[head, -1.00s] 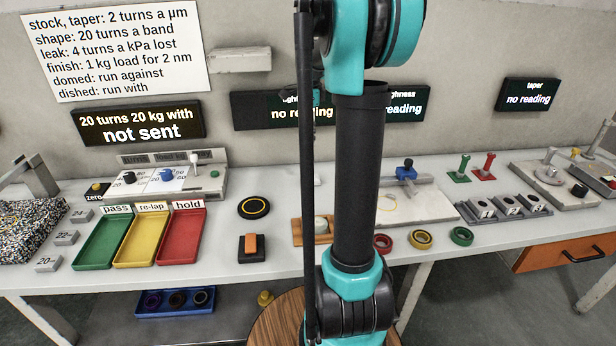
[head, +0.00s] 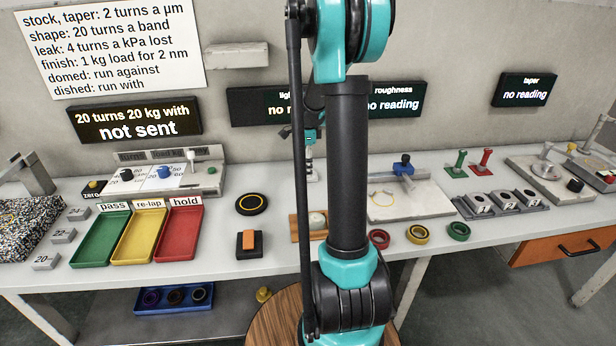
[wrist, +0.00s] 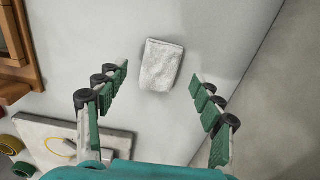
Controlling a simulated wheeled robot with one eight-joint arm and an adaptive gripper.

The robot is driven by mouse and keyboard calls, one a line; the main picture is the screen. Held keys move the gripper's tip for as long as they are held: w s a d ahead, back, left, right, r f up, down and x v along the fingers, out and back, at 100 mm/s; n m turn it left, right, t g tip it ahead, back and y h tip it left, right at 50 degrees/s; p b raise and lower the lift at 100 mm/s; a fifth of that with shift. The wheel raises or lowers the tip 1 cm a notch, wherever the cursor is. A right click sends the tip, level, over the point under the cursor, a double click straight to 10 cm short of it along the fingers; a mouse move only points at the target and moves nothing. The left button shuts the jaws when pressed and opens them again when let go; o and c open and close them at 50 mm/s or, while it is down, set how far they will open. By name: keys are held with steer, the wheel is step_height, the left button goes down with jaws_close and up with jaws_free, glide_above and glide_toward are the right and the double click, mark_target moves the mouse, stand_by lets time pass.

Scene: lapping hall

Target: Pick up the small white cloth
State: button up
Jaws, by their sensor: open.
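The small white cloth (wrist: 162,65) lies flat on the light grey bench top in the wrist view, a folded, rough-textured rectangle. My gripper (wrist: 160,80) is open, its green-padded fingers spread to the left and right of the cloth. The cloth shows just beyond and between the fingertips, and nothing is held. How high the fingers are above the bench is hard to tell. In the head view my arm hides most of this area, and I cannot make out the cloth there for sure.
The wall closes off the bench's right side in the wrist view. A wooden stand (wrist: 24,35) is at upper left, and a pale plate (wrist: 80,135) at lower left. In the head view, a yellow tray (head: 139,236) and a red tray (head: 180,234) stand left.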

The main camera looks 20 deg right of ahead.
steer(key=shift+f, duration=1.4)
steer(key=shift+c, duration=0.4)
steer(key=c, duration=0.9)
steer(key=shift+r, duration=0.2)
step_height(320, 180, up, 20)
steer(key=shift+f, duration=0.1)
